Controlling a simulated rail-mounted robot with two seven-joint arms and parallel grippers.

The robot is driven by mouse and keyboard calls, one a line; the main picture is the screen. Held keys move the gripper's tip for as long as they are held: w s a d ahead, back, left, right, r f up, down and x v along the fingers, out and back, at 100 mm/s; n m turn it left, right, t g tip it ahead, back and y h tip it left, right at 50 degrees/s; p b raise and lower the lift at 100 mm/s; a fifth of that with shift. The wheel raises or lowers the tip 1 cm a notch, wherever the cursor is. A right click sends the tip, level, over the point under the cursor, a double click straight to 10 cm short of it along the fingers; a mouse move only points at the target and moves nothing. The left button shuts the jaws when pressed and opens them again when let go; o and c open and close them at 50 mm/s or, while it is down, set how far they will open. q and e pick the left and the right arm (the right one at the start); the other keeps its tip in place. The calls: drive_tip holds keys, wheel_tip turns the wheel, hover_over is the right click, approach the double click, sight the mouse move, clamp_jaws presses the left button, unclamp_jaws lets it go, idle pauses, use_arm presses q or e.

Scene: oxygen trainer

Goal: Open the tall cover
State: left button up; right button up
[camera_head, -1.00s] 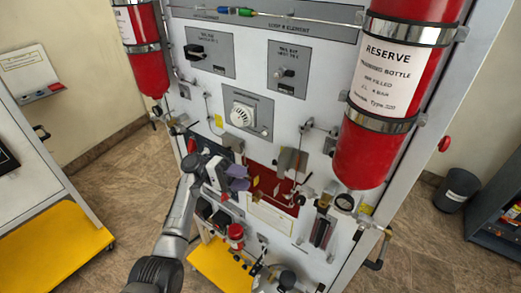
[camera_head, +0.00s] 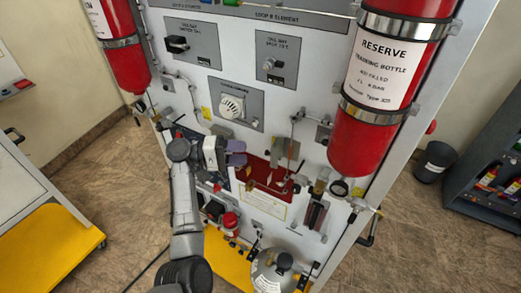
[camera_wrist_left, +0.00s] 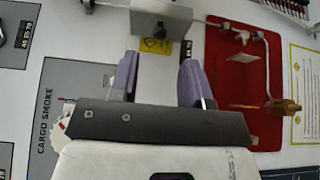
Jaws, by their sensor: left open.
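A grey metal cover (camera_head: 285,148) stands out from the white panel above the red recessed plate (camera_head: 262,180); I take it to be the tall cover, and it looks shut. In the left wrist view a grey box-like cover (camera_wrist_left: 160,20) with a small knob shows at the top, beyond my fingertips. My left gripper (camera_head: 241,152) is open and empty, just left of the cover in the head view. Its purple fingers (camera_wrist_left: 158,62) point at the cover with a gap between. The red plate also shows at right in the wrist view (camera_wrist_left: 245,80). My right gripper is not seen.
A red reserve bottle (camera_head: 365,130) hangs at the right of the panel, another red bottle (camera_head: 122,55) at the left. A white dial (camera_head: 231,107) sits above my gripper. Thin pipes and fittings surround the red plate. A yellow cart (camera_head: 45,245) stands at left.

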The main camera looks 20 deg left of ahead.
sight(274, 152)
use_arm(q)
drive_tip(key=p+x, duration=0.1)
drive_tip(key=x, duration=0.5)
drive_tip(key=shift+c, duration=0.2)
